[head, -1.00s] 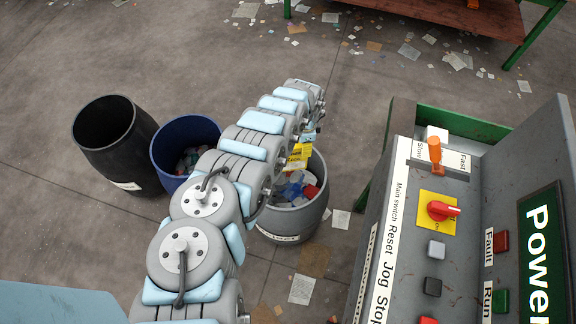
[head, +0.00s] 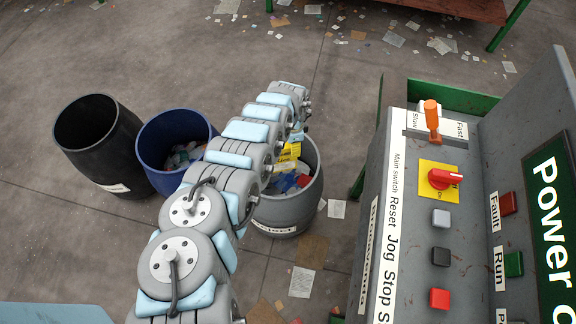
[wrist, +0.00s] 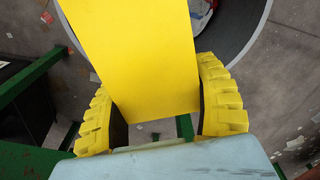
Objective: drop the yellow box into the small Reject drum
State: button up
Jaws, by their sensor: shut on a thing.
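The yellow box (wrist: 135,55) fills the middle of the wrist view, between the two yellow fingers of my gripper (wrist: 160,110), which is shut on it. In the head view a part of the yellow box (head: 290,151) shows beside my arm, over the grey drum. The small grey Reject drum (head: 290,212) stands right of the blue drum, with colourful waste inside; its label is partly readable. Its rim (wrist: 252,45) curves behind the box in the wrist view. My arm hides the drum's left side and most of the gripper in the head view.
A blue drum (head: 150,165) with some waste and an empty-looking black drum (head: 85,155) stand to the left. A control panel (head: 400,190) with switches and buttons stands at the right. Paper scraps litter the floor; a green-legged table (head: 450,8) is at the back.

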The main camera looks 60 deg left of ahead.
jog(key=shift+f, duration=0.15)
jog(key=o, duration=1)
jog(key=shift+a+r, duration=0.1)
jog(key=shift+r, duration=5.95)
jog(key=shift+w, duration=0.1)
